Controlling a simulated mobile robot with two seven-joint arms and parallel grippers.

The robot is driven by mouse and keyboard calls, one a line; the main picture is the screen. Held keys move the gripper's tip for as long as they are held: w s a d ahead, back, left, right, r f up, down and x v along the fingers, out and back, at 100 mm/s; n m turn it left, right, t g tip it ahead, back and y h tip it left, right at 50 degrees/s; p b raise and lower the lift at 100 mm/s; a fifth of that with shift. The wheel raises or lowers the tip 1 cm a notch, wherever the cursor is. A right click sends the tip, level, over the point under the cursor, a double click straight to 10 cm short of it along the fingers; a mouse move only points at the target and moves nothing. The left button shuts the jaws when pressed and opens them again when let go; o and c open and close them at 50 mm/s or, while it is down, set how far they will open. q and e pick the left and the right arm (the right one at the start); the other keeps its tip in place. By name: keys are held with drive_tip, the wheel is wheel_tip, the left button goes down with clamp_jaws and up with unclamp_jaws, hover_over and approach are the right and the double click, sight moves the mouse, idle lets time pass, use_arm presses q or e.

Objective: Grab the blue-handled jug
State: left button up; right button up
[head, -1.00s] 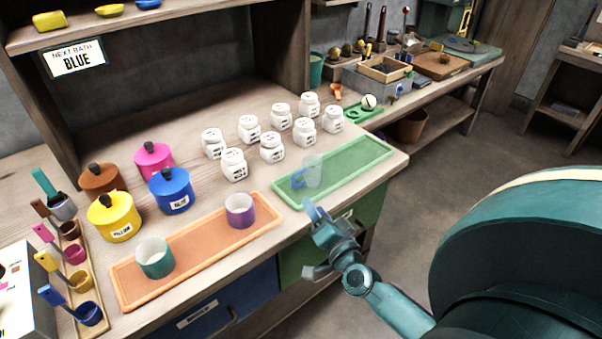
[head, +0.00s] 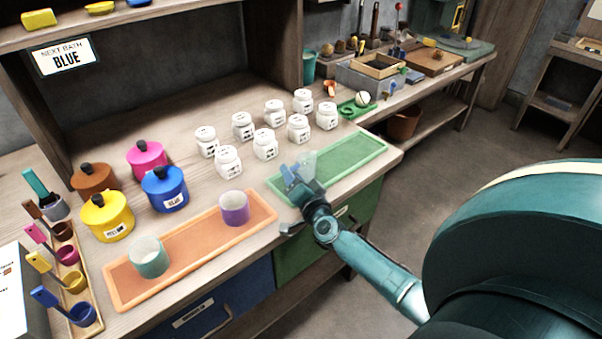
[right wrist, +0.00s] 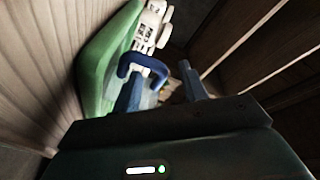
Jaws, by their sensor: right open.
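The clear jug with the blue handle (right wrist: 144,61) stands on the green tray (head: 350,165); in the head view its clear body (head: 309,162) shows just behind my right gripper (head: 290,203). My right gripper is open at the tray's front left edge, close to the jug. In the right wrist view, the gripper (right wrist: 160,84) has its two fingers apart, with the blue handle just beyond them and nearer the left finger. Whether a finger touches the handle I cannot tell. My left gripper is not in view.
An orange tray (head: 190,255) with a purple cup (head: 234,208) and a teal cup (head: 148,257) lies left of the gripper. Several white labelled jars (head: 265,144) stand behind the trays. Lidded blue (head: 165,189) and yellow (head: 107,216) pots stand further left.

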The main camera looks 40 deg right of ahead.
clamp_jaws()
idle(0.3)
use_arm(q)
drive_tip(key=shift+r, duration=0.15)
use_arm(e)
drive_tip(key=shift+r, duration=0.2)
